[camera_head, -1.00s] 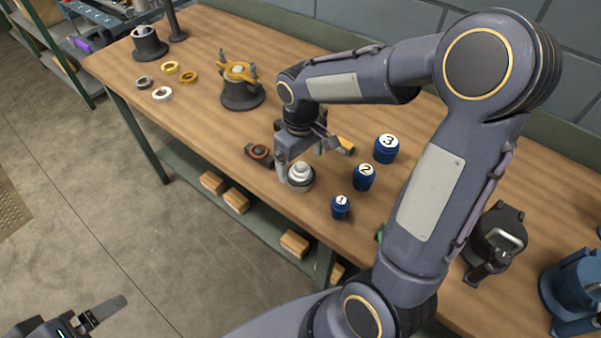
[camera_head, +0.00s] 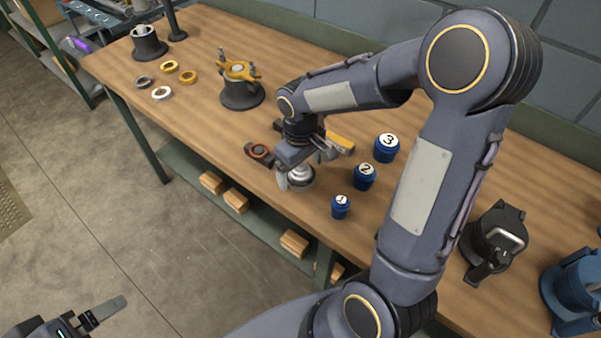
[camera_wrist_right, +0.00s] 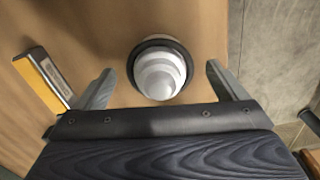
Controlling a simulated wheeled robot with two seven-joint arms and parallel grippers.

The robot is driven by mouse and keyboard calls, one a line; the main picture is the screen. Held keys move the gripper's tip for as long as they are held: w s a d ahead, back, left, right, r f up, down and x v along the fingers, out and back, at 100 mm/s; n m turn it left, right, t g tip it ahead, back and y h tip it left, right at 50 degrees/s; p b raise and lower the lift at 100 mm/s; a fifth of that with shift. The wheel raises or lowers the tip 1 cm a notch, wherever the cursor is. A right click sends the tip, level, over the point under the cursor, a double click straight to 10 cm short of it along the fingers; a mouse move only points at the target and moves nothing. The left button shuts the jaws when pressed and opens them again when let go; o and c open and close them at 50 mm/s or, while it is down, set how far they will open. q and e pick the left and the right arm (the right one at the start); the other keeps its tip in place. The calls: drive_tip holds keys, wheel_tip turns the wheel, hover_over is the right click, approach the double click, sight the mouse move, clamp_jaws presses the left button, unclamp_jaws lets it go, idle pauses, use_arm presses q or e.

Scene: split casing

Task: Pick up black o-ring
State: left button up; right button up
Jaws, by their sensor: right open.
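A silver-white stepped cone (camera_head: 299,175) stands on the table below my right gripper (camera_head: 305,167). In the right wrist view, the cone (camera_wrist_right: 161,76) shows from above with a dark ring, seemingly the black o-ring (camera_wrist_right: 160,41), around its wide lower part. My right gripper (camera_wrist_right: 160,73) is open, with one finger on each side of the cone and ring, apart from both in that view. The exact height of the fingertips over the table is unclear. My left gripper (camera_head: 103,311) is at the lower left over the floor, away from the table; its jaw state is unclear.
Blue numbered pieces, 1 (camera_head: 341,207), 2 (camera_head: 364,177) and 3 (camera_head: 387,148), stand right of the cone. Loose rings (camera_head: 162,93) lie farther left.

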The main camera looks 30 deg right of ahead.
drive_tip(key=c, duration=1)
drive_tip(key=shift+r, duration=0.55)
wheel_tip(320, 180, up, 3)
drive_tip(key=shift+f+p, duration=0.15)
drive_tip(key=shift+p, duration=0.15)
drive_tip(key=s+a+r+b, duration=0.1)
drive_tip(key=s+a+r, duration=0.6)
drive_tip(key=s+r, duration=0.35)
drive_tip(key=shift+n, duration=0.8)
drive_tip(key=w+d+f, duration=0.3)
drive_tip(key=w+d, duration=0.2)
drive_tip(key=d, duration=0.2)
drive_tip(key=w+d+f, duration=0.3)
drive_tip(key=w+d, duration=0.2)
drive_tip(key=d, duration=0.2)
drive_tip(key=w+d+f, duration=0.3)
drive_tip(key=w+d, duration=0.1)
drive_tip(key=d, duration=0.3)
drive_tip(key=shift+w+d+f, duration=0.25)
drive_tip(key=shift+w+f, duration=0.05)
drive_tip(key=shift+w, duration=0.1)
